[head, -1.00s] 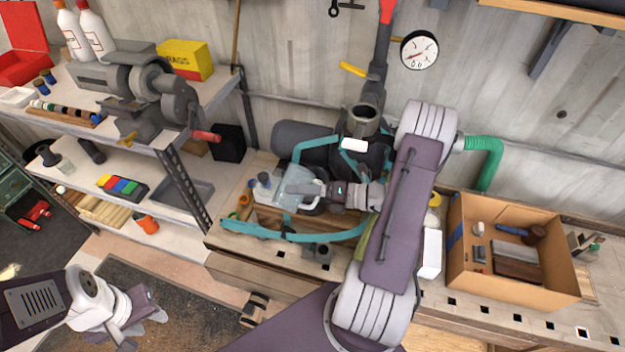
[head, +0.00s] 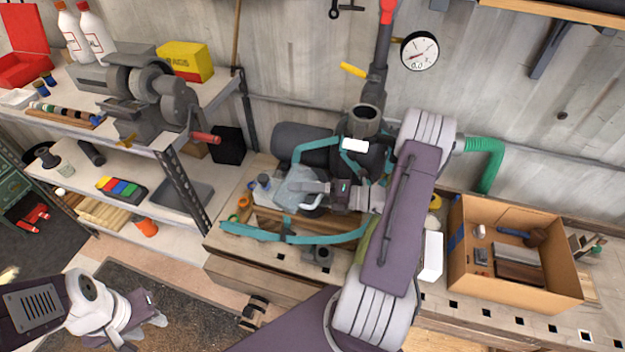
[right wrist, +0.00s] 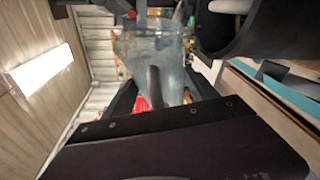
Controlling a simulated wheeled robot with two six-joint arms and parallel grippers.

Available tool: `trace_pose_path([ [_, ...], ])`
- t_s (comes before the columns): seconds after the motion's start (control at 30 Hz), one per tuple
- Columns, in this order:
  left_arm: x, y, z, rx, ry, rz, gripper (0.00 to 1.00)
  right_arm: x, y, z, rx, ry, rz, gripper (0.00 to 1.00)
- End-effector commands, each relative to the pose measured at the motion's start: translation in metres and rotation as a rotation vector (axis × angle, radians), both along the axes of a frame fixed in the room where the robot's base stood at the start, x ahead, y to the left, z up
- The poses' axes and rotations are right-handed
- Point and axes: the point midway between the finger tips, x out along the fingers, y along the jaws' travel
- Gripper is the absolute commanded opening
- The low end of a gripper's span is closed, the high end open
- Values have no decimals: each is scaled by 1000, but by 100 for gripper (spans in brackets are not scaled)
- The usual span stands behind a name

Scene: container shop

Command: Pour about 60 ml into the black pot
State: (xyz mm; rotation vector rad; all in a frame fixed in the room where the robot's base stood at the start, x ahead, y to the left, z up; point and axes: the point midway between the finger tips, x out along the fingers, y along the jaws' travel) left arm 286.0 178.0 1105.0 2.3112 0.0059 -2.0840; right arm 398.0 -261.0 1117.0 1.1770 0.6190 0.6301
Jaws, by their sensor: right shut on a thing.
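My right gripper (head: 328,195) is shut on a clear jug (head: 298,190) above the cluttered workbench. In the right wrist view the jug (right wrist: 155,55) fills the upper middle, between the dark fingers. It looks tilted, and I cannot make out its liquid level or any stream. A dark round vessel (right wrist: 245,30), probably the black pot, is close beside the jug at upper right in that view. In the head view I cannot pick the pot out clearly behind the jug and arm. My left gripper (head: 143,332) looks open and empty at lower left, away from the bench.
Teal strap-like pieces (head: 325,237) curve around the work area. A cardboard box (head: 515,285) with tools stands on the bench at right. A dial (head: 420,50) hangs on the wall.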

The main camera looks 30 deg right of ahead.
Motion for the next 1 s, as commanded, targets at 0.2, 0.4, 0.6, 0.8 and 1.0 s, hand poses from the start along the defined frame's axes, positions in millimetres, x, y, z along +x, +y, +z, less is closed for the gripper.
trace_pose_path([
  [0.2,0,0,8,0,0,0,36,2,-4,5,41,18,0,18],
  [0.4,0,0,10,0,0,0,36,4,-8,6,72,34,0,18],
  [0.6,0,0,10,0,0,0,36,4,-8,6,76,35,0,18],
  [0.8,0,0,11,0,0,0,36,4,-9,7,84,39,0,18],
  [1.0,0,0,12,0,0,0,36,5,-10,7,92,42,0,18],
])
